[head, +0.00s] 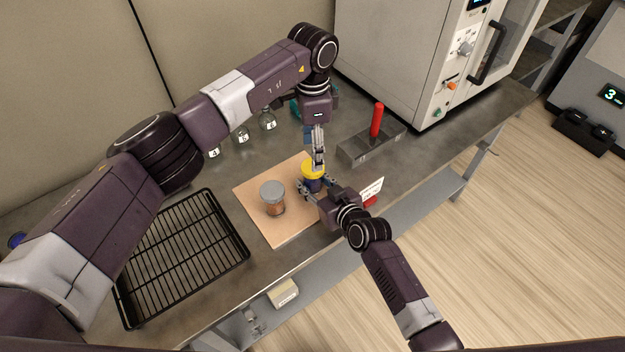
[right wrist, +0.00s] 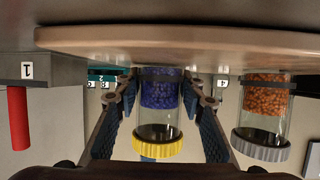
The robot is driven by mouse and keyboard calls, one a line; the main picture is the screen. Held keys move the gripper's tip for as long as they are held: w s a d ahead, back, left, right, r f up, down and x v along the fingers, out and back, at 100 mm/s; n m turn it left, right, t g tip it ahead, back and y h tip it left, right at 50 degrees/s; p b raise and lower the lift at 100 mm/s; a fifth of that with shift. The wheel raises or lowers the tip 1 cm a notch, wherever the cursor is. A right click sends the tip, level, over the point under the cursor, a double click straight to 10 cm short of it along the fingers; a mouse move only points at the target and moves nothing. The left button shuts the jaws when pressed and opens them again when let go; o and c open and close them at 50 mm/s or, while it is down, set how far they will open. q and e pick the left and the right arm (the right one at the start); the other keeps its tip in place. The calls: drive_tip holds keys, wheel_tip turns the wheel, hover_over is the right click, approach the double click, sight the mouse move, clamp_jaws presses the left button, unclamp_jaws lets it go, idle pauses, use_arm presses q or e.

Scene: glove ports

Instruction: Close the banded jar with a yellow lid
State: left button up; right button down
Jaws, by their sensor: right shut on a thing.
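The jar with blue contents (right wrist: 160,95) stands on a pale board (head: 253,207); the right wrist view shows it upside down. A yellow lid (head: 313,170) sits at its mouth, and the lid also shows in the right wrist view (right wrist: 158,149). I cannot tell whether it is fully tightened. My right gripper (head: 316,190) is shut on this jar, a finger on each side below the lid. My left gripper (head: 318,163) points down from above, its fingertips at the lid. Whether they grip it is hidden. A second jar (head: 273,205) with orange-brown contents and a grey lid (right wrist: 262,144) stands beside it.
A black wire rack (head: 180,258) lies left of the board. A grey metal holder (head: 362,150) with a red handle (head: 376,120) stands behind right. Several small numbered bottles (head: 267,120) stand at the back. A large oven (head: 405,55) stands at the far right.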

sight(313, 178)
use_arm(q)
drive_tip(key=shift+f, duration=2.6)
drive_tip(key=shift+c, duration=0.6)
